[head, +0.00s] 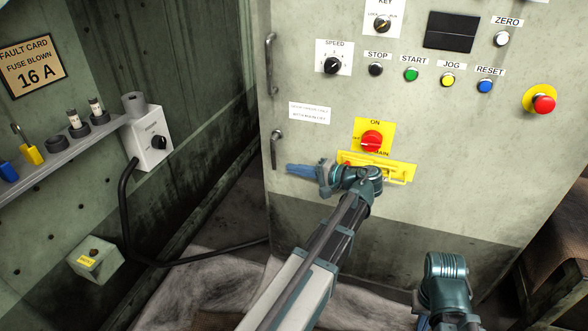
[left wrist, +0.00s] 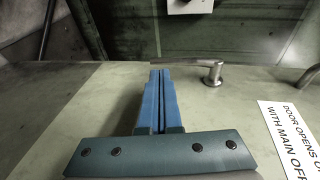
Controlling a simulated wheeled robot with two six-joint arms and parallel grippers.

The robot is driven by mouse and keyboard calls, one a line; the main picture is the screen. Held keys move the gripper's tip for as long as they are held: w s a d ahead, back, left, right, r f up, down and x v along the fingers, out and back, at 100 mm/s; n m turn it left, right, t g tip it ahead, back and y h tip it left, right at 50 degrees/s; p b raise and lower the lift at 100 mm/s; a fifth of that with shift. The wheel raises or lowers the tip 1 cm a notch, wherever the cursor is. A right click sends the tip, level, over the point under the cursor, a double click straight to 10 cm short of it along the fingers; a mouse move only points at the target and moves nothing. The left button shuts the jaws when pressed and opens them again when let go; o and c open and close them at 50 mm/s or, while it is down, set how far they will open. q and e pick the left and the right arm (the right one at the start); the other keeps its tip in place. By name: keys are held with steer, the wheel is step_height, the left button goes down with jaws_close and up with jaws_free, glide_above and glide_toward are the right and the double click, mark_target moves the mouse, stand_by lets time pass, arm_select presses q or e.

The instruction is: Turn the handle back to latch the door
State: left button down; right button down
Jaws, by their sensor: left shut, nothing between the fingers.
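The grey lever handle (head: 275,150) sits near the left edge of the grey-green cabinet door (head: 400,222). In the head view it hangs down from its pivot. In the left wrist view the handle (left wrist: 213,72) shows its round pivot, with its lever pointing left, just beyond and right of the fingers. My left gripper (head: 289,169) is shut and empty, its blue fingers just right of the handle's lower end in the head view. The closed fingers (left wrist: 160,78) show together in the wrist view; I cannot tell whether they touch the lever.
A fixed pull handle (head: 270,64) is higher on the door's left edge. A red main switch (head: 371,140) and a yellow bracket (head: 392,170) are near my left wrist. The emergency stop (head: 542,103) is at right. A black cable (head: 128,215) hangs left of the cabinet.

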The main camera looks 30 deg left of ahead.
arm_select(q)
steer(key=f+v, duration=0.2)
steer(key=v, duration=0.8)
steer(key=shift+d, duration=0.2)
steer(key=shift+f, duration=0.1)
